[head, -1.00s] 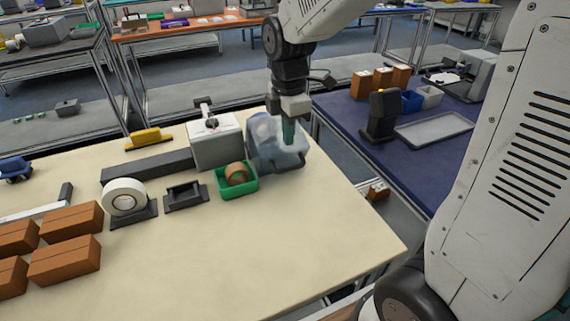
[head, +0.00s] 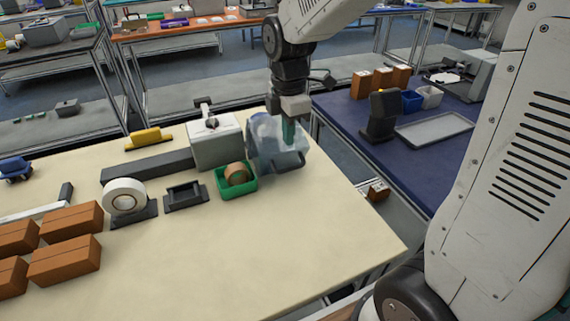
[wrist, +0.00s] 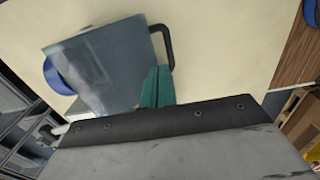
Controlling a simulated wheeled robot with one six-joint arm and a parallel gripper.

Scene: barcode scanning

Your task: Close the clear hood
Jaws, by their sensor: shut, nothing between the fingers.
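The clear hood (head: 266,128) is a see-through bluish cover at the right end of the white machine on the cream table. In the wrist view it shows as a tilted translucent panel (wrist: 97,62) with a dark bar handle (wrist: 169,46) at its right edge. My gripper (head: 289,133) points down at the hood's right part, overlapping it in the head view. Its teal fingers (wrist: 157,88) are together and empty, beside the panel and just below the handle in the wrist view. I cannot tell whether they touch the hood.
A white machine (head: 213,143) stands left of the hood. A green bin (head: 242,186) with a brown tape roll sits in front of it. A black tray (head: 184,196), a white roll (head: 124,196) and several brown boxes (head: 65,258) lie further left. The table's front right is clear.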

